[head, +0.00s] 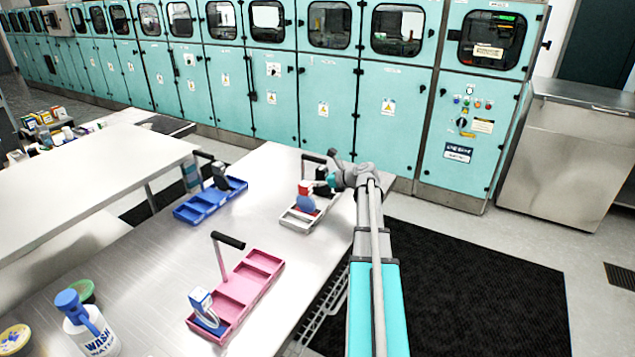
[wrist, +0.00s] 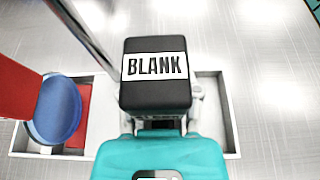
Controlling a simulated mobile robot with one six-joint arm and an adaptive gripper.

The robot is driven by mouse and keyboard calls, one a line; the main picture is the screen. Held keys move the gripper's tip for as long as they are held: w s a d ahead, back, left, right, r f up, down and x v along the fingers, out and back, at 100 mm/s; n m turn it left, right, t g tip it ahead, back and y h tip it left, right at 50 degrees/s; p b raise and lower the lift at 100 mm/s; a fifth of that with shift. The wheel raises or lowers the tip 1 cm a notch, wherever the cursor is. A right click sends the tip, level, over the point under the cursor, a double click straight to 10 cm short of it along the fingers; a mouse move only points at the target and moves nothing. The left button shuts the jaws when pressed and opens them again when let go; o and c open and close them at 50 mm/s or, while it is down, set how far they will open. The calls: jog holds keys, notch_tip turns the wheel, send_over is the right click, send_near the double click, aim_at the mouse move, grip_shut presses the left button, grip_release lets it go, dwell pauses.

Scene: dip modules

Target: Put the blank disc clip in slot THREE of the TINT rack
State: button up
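The blank disc clip (wrist: 156,92) is a black block with a white BLANK label, at the centre of the wrist view. It shows as a small dark shape in the head view (head: 321,187). My gripper (head: 329,181) is at it and appears shut on it; the fingertips are mostly hidden behind the block. The clip is over the white rack (head: 296,222), whose right part (wrist: 212,122) looks empty. A red clip (wrist: 22,88) with a blue disc (wrist: 57,108) stands in its left part. No TINT label or slot numbers are readable.
The white rack's upright handle (wrist: 88,35) rises close left of the clip. A blue rack (head: 200,207) with a black clip and a pink rack (head: 250,283) with a white-blue clip share the table. A wash bottle (head: 88,325) stands at front left.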

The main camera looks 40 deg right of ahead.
jog(key=shift+o, duration=0.7)
jog(key=shift+r, duration=0.2)
jog(key=shift+s+r+p, duration=0.1)
jog(key=shift+s+p, duration=0.05)
jog(key=shift+p, duration=0.15)
jog(key=p+v, duration=0.4)
jog(key=v, duration=0.7)
jog(key=shift+s+r, duration=0.2)
jog(key=shift+s, duration=0.1)
jog(key=shift+s+d, duration=0.1)
jog(key=shift+d, duration=0.05)
